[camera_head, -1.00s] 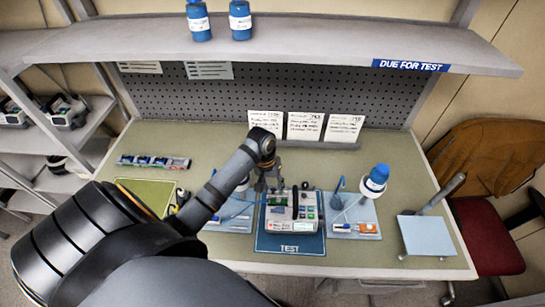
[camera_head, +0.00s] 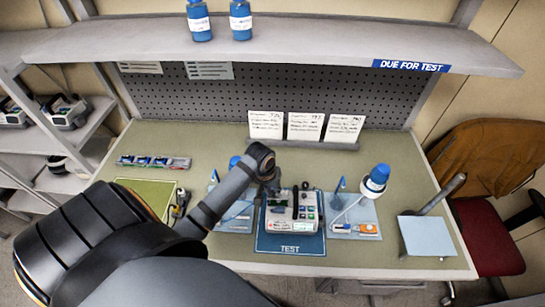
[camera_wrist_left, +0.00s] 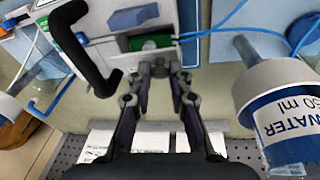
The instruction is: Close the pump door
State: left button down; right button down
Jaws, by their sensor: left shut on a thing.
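The infusion pump (camera_head: 303,222), a white and grey box, sits on the blue TEST mat (camera_head: 290,243) on the bench. Its black handle (camera_wrist_left: 88,60) shows large in the left wrist view. A green part (camera_wrist_left: 150,42) shows there in an opening of the pump. My left gripper (camera_head: 270,188) is at the pump's back left; in the wrist view its fingertips (camera_wrist_left: 166,68) are close together against the pump's edge, shut on what looks like the pump door. The fingers partly hide the held part, so the door's exact angle cannot be told. My right gripper is out of view.
A blue-capped bottle (camera_head: 375,180) stands right of the pump; a WATER container (camera_wrist_left: 285,105) is close beside the gripper in the wrist view. Cards (camera_head: 305,126) stand behind. A pale blue panel (camera_head: 427,235) is at the right. The front bench edge is clear.

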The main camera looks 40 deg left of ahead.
pick_arm(q)
jog(key=shift+s+d+f+t+y, duration=0.35)
jog(key=shift+s+t+y, duration=0.1)
jog(key=shift+t, duration=0.25)
jog(key=shift+s+d+f+t+y+b, duration=0.15)
jog(key=shift+s+f+t+y+b, duration=0.2)
jog(key=shift+t, duration=0.25)
jog(key=shift+s+d+f+t+y+b, duration=0.2)
jog(key=shift+f+t+y+b, duration=0.35)
jog(key=shift+t, duration=0.25)
jog(key=shift+s+m+t+b, duration=0.1)
jog(key=shift+m+t+b, duration=0.2)
jog(key=shift+t+b, duration=0.2)
jog(key=c, duration=1.2)
grip_release()
jog(key=shift+f, duration=0.1)
